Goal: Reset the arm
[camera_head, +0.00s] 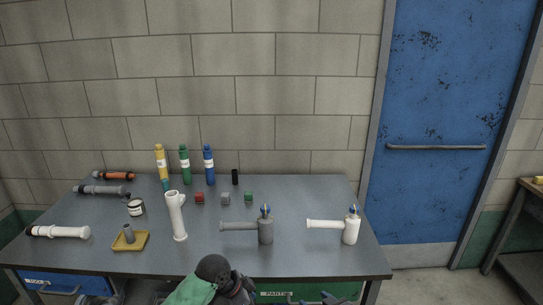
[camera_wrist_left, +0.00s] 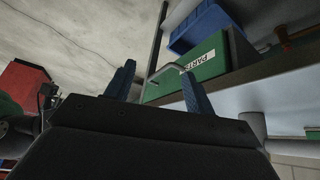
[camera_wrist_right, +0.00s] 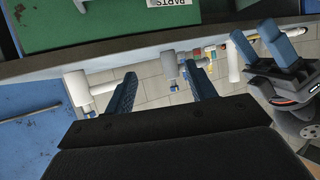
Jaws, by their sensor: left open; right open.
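In the right wrist view my right gripper (camera_wrist_right: 163,82) is open, with its two blue fingers apart and nothing between them. Its blue fingertips just show at the bottom edge of the head view (camera_head: 337,298), in front of the table. In the left wrist view my left gripper (camera_wrist_left: 158,80) is open and empty, near a green drawer (camera_wrist_left: 190,68) labelled PARTS. Neither gripper touches any object on the table. Most of both arms is outside the head view.
The grey table (camera_head: 300,258) holds a white upright pipe (camera_head: 177,216), a grey fitting (camera_head: 265,226), a white fitting (camera_head: 350,226), bottles (camera_head: 185,165), small cubes (camera_head: 225,198) and a yellow tray (camera_head: 130,242). Its front edge is close to both grippers. A blue door (camera_head: 440,110) stands right.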

